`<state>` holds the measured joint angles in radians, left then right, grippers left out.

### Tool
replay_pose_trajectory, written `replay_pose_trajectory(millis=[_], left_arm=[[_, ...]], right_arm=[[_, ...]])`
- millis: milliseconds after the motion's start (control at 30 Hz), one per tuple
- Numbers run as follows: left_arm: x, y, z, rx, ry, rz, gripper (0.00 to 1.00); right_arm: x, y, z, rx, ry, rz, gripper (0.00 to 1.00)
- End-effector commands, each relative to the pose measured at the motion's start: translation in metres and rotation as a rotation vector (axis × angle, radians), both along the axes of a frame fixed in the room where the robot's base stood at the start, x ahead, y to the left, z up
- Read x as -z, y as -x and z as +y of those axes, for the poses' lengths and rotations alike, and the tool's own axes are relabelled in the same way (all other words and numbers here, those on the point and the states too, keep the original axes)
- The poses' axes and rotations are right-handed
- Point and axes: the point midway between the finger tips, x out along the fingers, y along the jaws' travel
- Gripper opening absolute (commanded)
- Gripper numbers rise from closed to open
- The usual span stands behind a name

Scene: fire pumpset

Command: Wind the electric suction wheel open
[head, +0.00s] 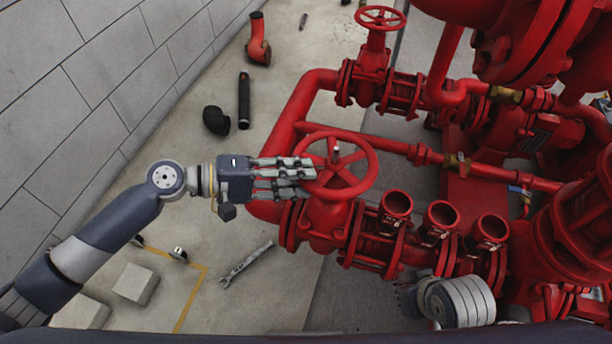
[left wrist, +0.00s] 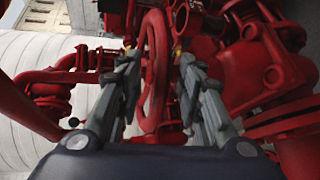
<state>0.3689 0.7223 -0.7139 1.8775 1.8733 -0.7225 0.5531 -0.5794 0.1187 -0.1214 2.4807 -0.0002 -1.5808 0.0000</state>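A large red handwheel (head: 368,180) sits on a red gate valve in the middle of the head view. It is likely the suction wheel, though no label shows. My left gripper (head: 303,172) reaches in from the left, its fingertips over the wheel's left rim. In the left wrist view the fingers (left wrist: 158,62) are spread apart, and the wheel rim (left wrist: 160,38) shows edge-on between them. I cannot tell whether they touch it. My right gripper (head: 412,300) is low at the right, partly hidden, its fingers unclear.
A smaller red handwheel (head: 380,17) stands on another valve behind. Three open red pipe stubs (head: 441,217) lie right of the large wheel. A wrench (head: 247,263), a black elbow (head: 215,121) and a black pipe (head: 244,100) lie on the floor. A block wall (head: 90,90) bounds the left.

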Motion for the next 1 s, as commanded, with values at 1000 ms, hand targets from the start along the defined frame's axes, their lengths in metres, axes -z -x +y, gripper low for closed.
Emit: replay_pose_trajectory(millis=[1000], left_arm=[[0.003,-0.007,-0.017,-0.009,0.002,0.000,0.00]], right_arm=[[-0.001,0.000,-0.001,0.000,0.002,0.000,0.00]])
